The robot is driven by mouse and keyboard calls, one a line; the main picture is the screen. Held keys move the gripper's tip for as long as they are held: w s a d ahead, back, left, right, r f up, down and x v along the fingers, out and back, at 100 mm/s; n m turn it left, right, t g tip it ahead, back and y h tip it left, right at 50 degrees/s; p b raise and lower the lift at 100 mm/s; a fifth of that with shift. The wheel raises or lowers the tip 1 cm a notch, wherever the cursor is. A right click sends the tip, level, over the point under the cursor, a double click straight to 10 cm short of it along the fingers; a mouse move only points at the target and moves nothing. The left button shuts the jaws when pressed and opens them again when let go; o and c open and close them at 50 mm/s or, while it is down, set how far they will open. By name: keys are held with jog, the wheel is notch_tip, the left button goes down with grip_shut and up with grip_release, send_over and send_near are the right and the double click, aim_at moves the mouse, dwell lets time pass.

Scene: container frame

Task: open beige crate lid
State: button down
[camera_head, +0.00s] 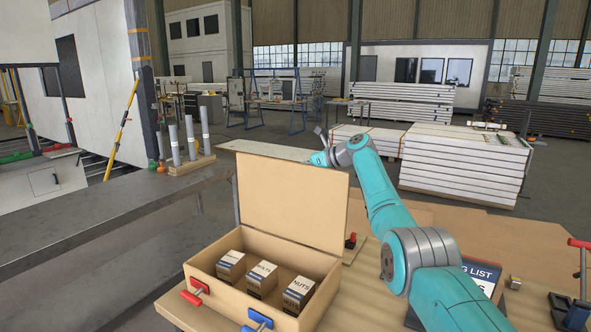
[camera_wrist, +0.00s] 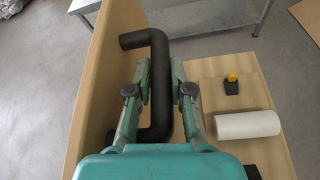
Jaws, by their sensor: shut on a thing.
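The beige crate (camera_head: 316,313) stands on the wooden table at the lower middle of the head view. Its lid (camera_head: 292,202) stands up at the back, roughly upright, so the inside shows. In the wrist view the lid (camera_wrist: 104,72) is a tall panel on the left, with a black handle (camera_wrist: 158,92) on its outer face. My gripper (camera_wrist: 160,72) is shut on this handle, one finger on each side of the bar. In the head view my arm reaches behind the lid, and the lid hides the fingers and handle.
Three small boxes, one labelled NUTS (camera_head: 298,292), stand inside the crate. A red latch (camera_head: 194,291) and a blue latch (camera_head: 258,320) are at its front. A white roll (camera_wrist: 247,125) and a small black-and-yellow object (camera_wrist: 231,84) lie behind the lid.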

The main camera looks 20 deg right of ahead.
dwell(0.4)
jog(key=c, duration=1.1)
grip_release()
jog(key=shift+w, duration=0.1)
jog(key=shift+o, duration=0.2)
jog(key=shift+d, duration=0.1)
jog(key=v, duration=1.2)
